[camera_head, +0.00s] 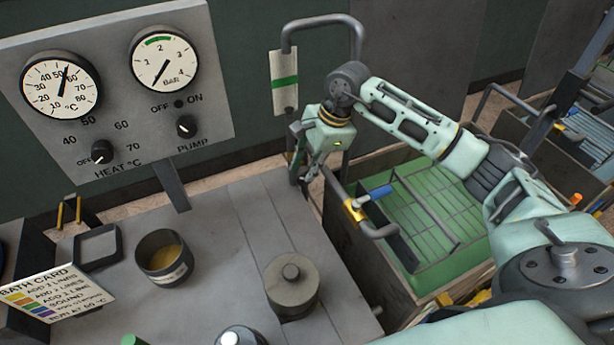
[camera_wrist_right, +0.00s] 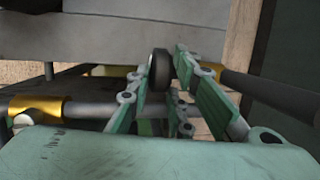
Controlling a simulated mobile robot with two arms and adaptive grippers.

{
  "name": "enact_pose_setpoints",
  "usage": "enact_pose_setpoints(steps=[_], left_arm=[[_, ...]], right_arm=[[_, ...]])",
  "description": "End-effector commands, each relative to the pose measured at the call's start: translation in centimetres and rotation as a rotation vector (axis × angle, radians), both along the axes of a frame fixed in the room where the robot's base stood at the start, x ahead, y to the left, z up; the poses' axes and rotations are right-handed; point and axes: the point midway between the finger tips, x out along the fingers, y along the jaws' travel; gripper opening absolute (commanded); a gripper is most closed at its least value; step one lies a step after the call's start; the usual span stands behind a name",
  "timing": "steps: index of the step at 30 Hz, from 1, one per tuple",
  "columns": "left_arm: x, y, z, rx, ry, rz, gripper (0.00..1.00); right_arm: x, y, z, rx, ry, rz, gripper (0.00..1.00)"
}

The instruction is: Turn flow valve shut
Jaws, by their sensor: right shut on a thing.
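My right gripper (camera_head: 311,176) reaches down beside the pipework at the far right corner of the bench. In the right wrist view its two green-padded fingers (camera_wrist_right: 162,88) are closed on the rim of a small black round knob, the flow valve (camera_wrist_right: 160,66). In the head view the gripper hides this knob. A grey pipe (camera_wrist_right: 100,109) with a brass fitting (camera_wrist_right: 35,106) runs below it. In the head view a brass fitting (camera_head: 354,208) with a blue lever (camera_head: 374,193) sits on the pipe to the right. My left gripper is not in view.
A green bath tank (camera_head: 440,268) with a rack stands right of the bench (camera_head: 235,230). A curved pipe (camera_head: 322,20) rises behind my gripper. The gauge panel (camera_head: 115,90) stands at the left. A lidded pot (camera_head: 291,280) and a bowl (camera_head: 165,258) sit on the bench.

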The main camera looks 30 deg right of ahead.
Motion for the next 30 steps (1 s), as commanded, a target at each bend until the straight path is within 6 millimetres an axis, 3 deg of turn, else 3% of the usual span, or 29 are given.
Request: enact_pose_setpoints(steps=[1,6,18,19,24,30], left_arm=[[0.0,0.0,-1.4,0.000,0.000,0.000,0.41],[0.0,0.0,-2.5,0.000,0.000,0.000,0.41],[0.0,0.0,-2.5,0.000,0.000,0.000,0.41],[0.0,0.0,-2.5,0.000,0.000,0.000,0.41],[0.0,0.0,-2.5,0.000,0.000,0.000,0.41],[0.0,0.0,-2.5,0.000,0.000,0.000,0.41]], right_arm=[[-0.2,-0.2,-1.0,0.023,0.004,0.002,0.00],[-0.2,-0.3,-0.7,0.091,0.001,0.004,0.00],[-0.3,-0.3,-0.4,0.108,0.001,0.006,0.00],[-0.3,-0.3,-0.4,0.108,0.002,0.006,0.22],[-0.2,-0.3,-0.3,0.108,0.000,0.004,0.37],[-0.2,-0.3,-0.2,0.109,-0.003,0.003,0.37]])
